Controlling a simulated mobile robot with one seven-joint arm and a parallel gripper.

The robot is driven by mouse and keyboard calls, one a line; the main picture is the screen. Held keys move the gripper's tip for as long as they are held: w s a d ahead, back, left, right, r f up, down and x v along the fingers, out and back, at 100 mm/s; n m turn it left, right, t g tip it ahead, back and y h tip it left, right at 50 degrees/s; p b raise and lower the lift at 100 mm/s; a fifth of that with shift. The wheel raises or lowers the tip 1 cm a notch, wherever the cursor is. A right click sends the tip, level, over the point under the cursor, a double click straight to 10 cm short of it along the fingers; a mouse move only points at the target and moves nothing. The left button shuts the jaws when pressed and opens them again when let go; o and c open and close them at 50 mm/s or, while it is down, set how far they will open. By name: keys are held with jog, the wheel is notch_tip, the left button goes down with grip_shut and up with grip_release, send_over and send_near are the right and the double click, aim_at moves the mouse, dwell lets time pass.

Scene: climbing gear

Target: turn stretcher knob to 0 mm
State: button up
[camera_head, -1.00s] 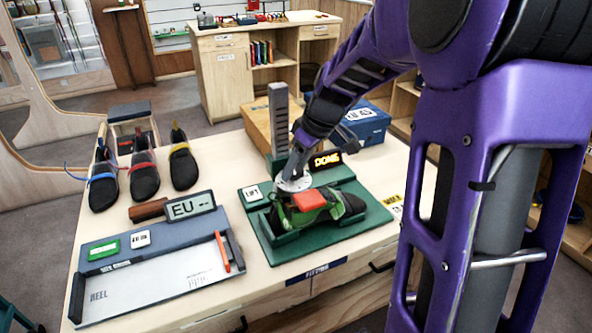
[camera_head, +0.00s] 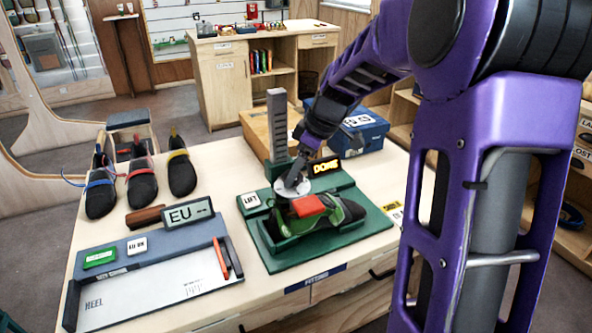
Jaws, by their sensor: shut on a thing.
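The stretcher stands on the table as a green base (camera_head: 372,220) with a pale round dial plate (camera_head: 281,189). My gripper (camera_head: 295,181) points down at the middle of this plate and is shut on the stretcher knob there. The fingers cover the knob, and its setting cannot be read. A green and black shoe (camera_head: 342,212) with a red block (camera_head: 307,205) on top lies in the base, just in front of the dial. A grey upright scale (camera_head: 278,125) rises behind; its marks are too small to read.
A LIFT button (camera_head: 251,200) sits left of the dial and a DONE sign (camera_head: 325,165) right of it. A blue box (camera_head: 362,130) stands behind. Several shoes (camera_head: 140,183), an EU display (camera_head: 188,214) and a foot-measuring tray (camera_head: 150,290) fill the table's left side.

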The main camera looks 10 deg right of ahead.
jog(key=o, duration=1.4)
jog(key=p+v, duration=0.2)
jog(key=v, duration=1.5)
jog(key=shift+r, duration=0.2)
jog(key=shift+w, duration=0.1)
